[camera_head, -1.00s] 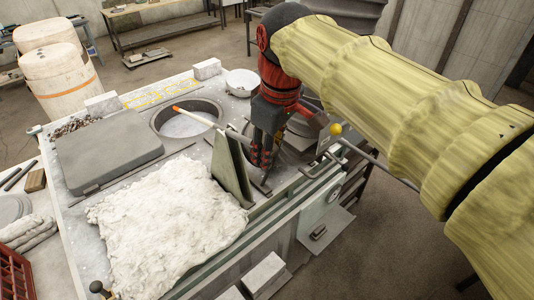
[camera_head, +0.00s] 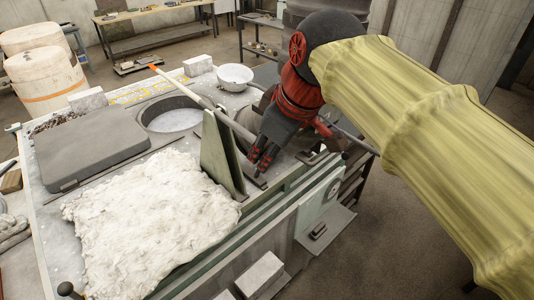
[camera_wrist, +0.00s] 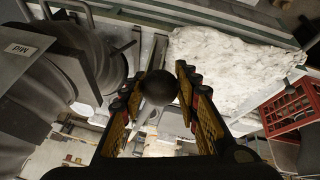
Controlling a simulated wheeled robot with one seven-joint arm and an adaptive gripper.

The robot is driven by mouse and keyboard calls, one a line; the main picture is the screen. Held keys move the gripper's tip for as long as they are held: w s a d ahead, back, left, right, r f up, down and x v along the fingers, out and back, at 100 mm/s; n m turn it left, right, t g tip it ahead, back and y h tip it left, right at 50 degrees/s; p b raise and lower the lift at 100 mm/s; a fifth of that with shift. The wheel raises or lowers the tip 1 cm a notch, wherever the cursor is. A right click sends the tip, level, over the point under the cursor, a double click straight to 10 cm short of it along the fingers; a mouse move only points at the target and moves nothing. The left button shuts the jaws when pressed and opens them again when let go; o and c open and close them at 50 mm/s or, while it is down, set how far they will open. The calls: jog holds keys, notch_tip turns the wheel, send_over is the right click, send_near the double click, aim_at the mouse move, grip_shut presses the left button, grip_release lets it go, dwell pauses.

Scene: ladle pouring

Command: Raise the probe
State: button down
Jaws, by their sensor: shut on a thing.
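The probe (camera_head: 205,102) is a long thin pale rod with an orange tip. In the head view it slants from its raised tip at the upper left down to my gripper (camera_head: 263,165). The tip is above and beyond the round opening (camera_head: 175,118) with pale, bright contents. My gripper is shut on the probe; the fingers hide the held part. In the wrist view a dark round knob (camera_wrist: 159,88) sits between the two fingers, and a pale rod shows just below it.
A greenish upright plate (camera_head: 218,150) stands close left of my gripper. A white lumpy mass (camera_head: 150,215) covers the front of the bench. A flat grey slab (camera_head: 90,147) lies at left. A white bowl (camera_head: 235,77) stands behind the probe. Floor at right is open.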

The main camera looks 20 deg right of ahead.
jog(key=shift+f, duration=0.3)
jog(key=c, duration=1.3)
grip_release()
jog(key=shift+r, duration=0.1)
jog(key=v, duration=1.2)
jog(key=f+m+b, duration=0.1)
jog(key=f, duration=0.5)
jog(key=f+m+b, duration=0.1)
jog(key=f+b, duration=0.1)
jog(key=f, duration=0.5)
jog(key=s+a+f+m+b, duration=0.1)
jog(key=f, duration=0.5)
jog(key=shift+s+f+m, duration=0.15)
jog(key=shift+f+m, duration=0.1)
jog(key=shift+m, duration=0.15)
jog(key=s+f+m+b, duration=0.1)
jog(key=f, duration=0.7)
jog(key=s+f+m+b, duration=0.1)
jog(key=f, duration=0.4)
jog(key=shift+s+a+f+m+h+b, duration=0.1)
jog(key=shift+s+a+m+h+b, duration=0.1)
jog(key=shift+s+m+h+b, duration=0.15)
jog(key=shift+c, duration=0.5)
